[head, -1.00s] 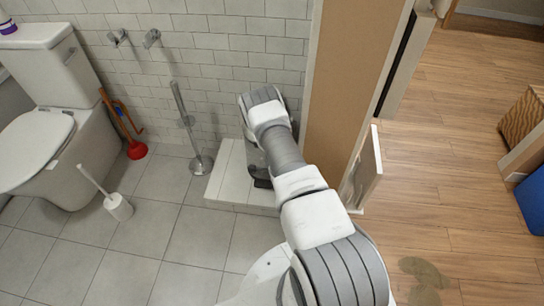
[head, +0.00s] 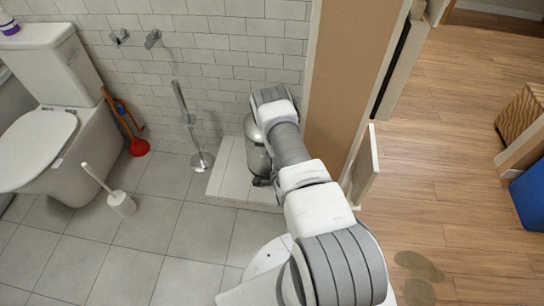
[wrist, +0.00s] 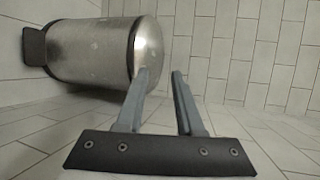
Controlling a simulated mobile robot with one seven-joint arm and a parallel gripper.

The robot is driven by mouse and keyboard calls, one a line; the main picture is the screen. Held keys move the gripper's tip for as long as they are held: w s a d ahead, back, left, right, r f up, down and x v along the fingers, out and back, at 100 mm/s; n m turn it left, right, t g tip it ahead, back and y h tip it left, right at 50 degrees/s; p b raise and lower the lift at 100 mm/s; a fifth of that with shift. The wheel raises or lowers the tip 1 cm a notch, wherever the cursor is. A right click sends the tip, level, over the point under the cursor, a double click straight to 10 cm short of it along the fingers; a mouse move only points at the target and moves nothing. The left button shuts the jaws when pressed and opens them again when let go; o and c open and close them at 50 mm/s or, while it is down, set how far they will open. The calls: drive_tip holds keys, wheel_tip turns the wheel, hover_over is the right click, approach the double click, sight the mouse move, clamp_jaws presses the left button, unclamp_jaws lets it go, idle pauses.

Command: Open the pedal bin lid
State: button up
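The pedal bin (head: 253,155) is a silver cylinder on the raised white tiled ledge, partly hidden behind my arm in the head view. In the wrist view the bin (wrist: 85,50) lies sideways in the picture, with its domed lid (wrist: 149,48) to the right and its dark pedal (wrist: 34,46) to the left. The lid looks closed. My gripper (wrist: 160,73) is open and empty. Its left finger overlaps the lid's edge in the picture; I cannot tell whether they touch. The right finger is clear of the bin. In the head view my gripper is hidden behind the arm.
A brown partition (head: 345,85) stands close to the right of the bin. The tiled wall (head: 225,65) is behind it. A metal stand (head: 187,120), a toilet brush (head: 122,204), a red plunger (head: 139,147) and a toilet (head: 75,150) are to the left. The grey floor in front is clear.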

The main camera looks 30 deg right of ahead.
drive_tip(key=shift+p+v, duration=0.6)
drive_tip(key=shift+v, duration=1)
drive_tip(key=shift+d+f, duration=0.1)
